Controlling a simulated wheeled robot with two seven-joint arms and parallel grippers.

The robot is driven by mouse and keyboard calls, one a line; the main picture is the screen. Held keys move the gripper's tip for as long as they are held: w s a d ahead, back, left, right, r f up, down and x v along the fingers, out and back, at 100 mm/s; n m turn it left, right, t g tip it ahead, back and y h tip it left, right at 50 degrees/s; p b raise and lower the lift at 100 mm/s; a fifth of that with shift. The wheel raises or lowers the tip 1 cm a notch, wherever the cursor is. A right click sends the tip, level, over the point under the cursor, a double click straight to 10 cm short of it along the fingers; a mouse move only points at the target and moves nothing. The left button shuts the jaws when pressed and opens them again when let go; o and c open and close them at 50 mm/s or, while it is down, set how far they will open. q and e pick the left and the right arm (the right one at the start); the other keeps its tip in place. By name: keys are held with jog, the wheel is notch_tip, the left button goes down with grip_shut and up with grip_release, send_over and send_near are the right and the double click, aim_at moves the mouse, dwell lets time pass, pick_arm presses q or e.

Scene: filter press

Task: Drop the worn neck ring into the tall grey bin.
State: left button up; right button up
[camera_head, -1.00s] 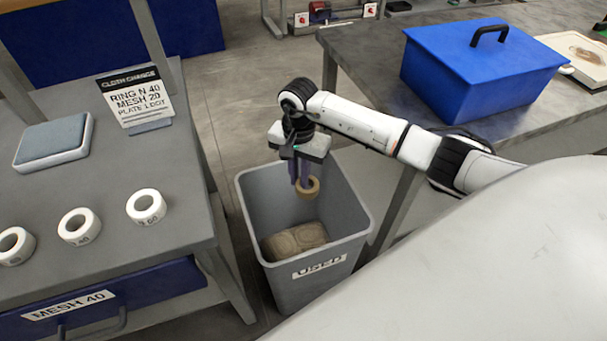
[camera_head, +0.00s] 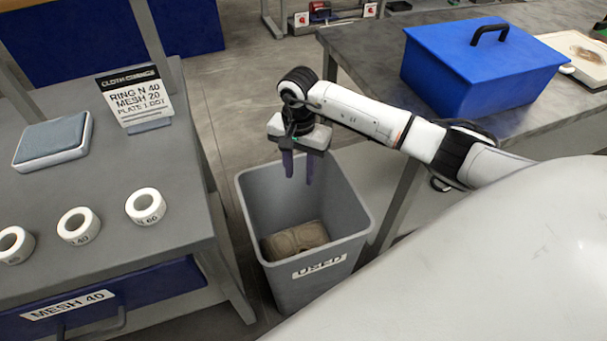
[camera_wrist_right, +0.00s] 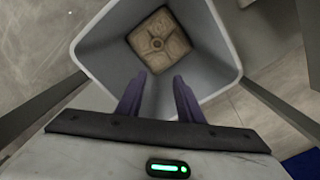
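The tall grey bin (camera_head: 345,205), labelled USED, stands on the floor between the two benches. My right gripper (camera_head: 298,175) is above the bin's opening, pointing down, with its two purple fingers apart and nothing between them. The right wrist view also shows the open fingers (camera_wrist_right: 159,80) over the bin (camera_wrist_right: 215,70). A tan, square, folded cloth-like piece (camera_head: 295,240) lies on the bin's bottom; it also shows in the wrist view (camera_wrist_right: 160,24), with a small round mark at its middle. I cannot make out the worn neck ring as a separate thing. My left gripper is not in view.
Three white rings (camera_head: 79,226) stand on the left bench (camera_head: 120,245), with a sign (camera_head: 135,97) and a grey-blue pad (camera_head: 54,140) behind. A blue lidded box (camera_head: 480,70) sits on the right bench, beside a pale tray (camera_head: 575,55).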

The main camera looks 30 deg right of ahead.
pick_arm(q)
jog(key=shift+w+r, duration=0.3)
pick_arm(e)
notch_tip(320, 180, up, 8)
jog(key=shift+f, duration=0.15)
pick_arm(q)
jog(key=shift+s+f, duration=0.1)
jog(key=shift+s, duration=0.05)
